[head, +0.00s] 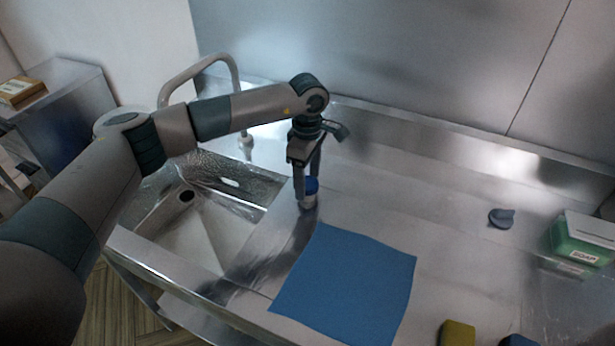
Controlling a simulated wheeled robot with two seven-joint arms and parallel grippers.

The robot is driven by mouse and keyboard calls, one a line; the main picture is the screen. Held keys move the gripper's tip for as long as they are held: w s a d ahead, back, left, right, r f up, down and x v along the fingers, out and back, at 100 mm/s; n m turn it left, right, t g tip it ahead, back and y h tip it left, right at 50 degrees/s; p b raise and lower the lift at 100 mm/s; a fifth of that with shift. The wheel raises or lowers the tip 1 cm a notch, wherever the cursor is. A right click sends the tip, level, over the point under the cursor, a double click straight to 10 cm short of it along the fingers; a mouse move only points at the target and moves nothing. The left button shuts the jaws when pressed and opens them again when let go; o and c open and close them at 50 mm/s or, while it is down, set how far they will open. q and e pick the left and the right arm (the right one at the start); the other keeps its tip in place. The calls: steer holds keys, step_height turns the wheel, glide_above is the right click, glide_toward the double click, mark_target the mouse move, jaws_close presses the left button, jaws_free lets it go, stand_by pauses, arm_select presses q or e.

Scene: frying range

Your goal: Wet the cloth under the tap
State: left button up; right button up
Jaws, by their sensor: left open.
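The blue cloth (345,285) lies flat and spread out on the steel counter, right of the sink. The tap (233,72) has a curved metal spout rising behind my left arm; the arm hides part of it. The sink basin (205,225) with a dark drain hole is left of the cloth. My left gripper (306,190) points down, open, just beyond the cloth's far left corner. My right gripper is out of view.
A dark grey knob-like piece (501,218) lies on the counter at right, near a green box marked soap (580,242). A yellow block (457,334) is at the front edge of view. A steel wall closes the back. The counter right of the cloth is mostly clear.

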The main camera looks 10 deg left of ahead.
arm_select(q)
steer(key=c, duration=1.1)
steer(key=shift+o, duration=0.2)
steer(key=shift+f+n+b, duration=0.2)
steer(key=shift+n+b, duration=1)
steer(key=shift+b, duration=0.6)
steer(key=n+b, duration=0.6)
steer(key=shift+r, duration=0.25)
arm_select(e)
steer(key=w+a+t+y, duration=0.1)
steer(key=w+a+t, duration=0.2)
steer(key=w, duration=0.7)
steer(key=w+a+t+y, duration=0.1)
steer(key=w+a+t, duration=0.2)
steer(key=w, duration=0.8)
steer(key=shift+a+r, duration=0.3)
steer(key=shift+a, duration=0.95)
arm_select(q)
steer(key=o, duration=1.1)
steer(key=shift+c, duration=0.2)
